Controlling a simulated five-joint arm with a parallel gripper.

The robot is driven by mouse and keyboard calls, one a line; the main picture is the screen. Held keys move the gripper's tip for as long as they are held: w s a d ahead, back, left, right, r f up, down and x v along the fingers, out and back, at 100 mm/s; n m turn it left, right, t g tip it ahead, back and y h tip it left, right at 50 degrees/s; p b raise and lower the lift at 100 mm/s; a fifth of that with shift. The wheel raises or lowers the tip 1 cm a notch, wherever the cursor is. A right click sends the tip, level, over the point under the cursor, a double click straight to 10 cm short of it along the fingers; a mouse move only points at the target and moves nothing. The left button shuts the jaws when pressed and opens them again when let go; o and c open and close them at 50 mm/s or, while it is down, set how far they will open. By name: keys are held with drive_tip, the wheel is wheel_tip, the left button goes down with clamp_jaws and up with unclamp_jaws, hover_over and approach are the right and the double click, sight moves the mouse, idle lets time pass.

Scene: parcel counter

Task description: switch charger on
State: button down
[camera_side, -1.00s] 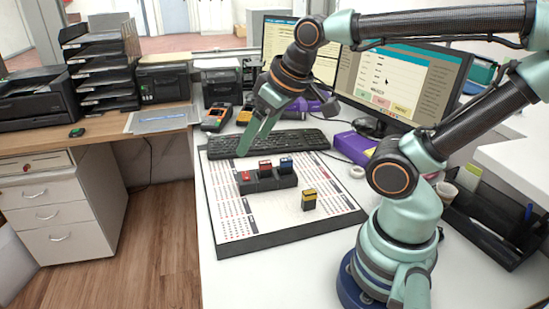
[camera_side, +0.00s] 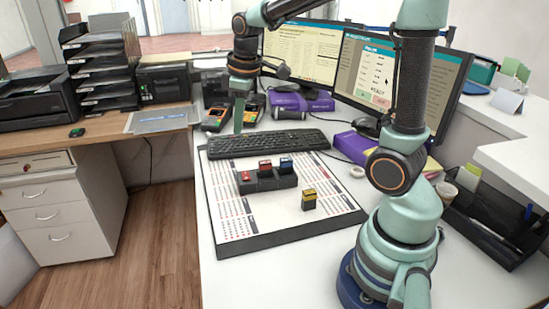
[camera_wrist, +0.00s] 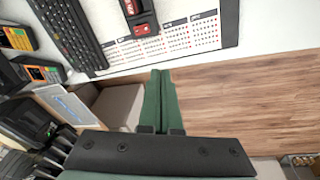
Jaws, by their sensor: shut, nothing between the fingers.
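The black charger (camera_side: 268,182) sits on the printed white board in the side view. Its red rocker switch (camera_side: 245,176) is at the left end, and it also shows at the top of the wrist view (camera_wrist: 143,29); I cannot tell its position. A red battery (camera_side: 265,166) and a blue battery (camera_side: 286,165) stand in the charger's bays. A yellow battery (camera_side: 308,198) stands apart on the board. My gripper (camera_side: 238,131) is shut and empty, pointing down near the keyboard's left end, behind and clear of the charger. Its closed fingers show in the wrist view (camera_wrist: 160,73).
A black keyboard (camera_side: 270,143) lies behind the board (camera_side: 250,242). Payment terminals (camera_side: 216,117), purple boxes (camera_side: 300,104) and two monitors stand at the back. A pen tray (camera_side: 490,232) is at the right. The board's front is clear.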

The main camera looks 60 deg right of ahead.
sight(245, 171)
drive_tip(key=shift+w+d+f+n+g, duration=0.55)
drive_tip(key=shift+d+f, duration=0.7)
drive_tip(key=shift+f, duration=1.45)
drive_tip(key=shift+w+d+f+n+g, duration=0.25)
drive_tip(key=shift+w+d+f+n, duration=0.65)
drive_tip(key=shift+f, duration=1.75)
drive_tip(key=shift+w+d+f+n+g, duration=0.4)
drive_tip(key=shift+w+d+f, duration=0.85)
drive_tip(key=shift+f, duration=1.45)
drive_tip(key=shift+s+d+f, duration=0.25)
drive_tip(key=shift+d+f, duration=0.05)
drive_tip(key=shift+f, duration=0.35)
drive_tip(key=shift+w+r, duration=0.1)
drive_tip(key=shift+r, duration=2.25)
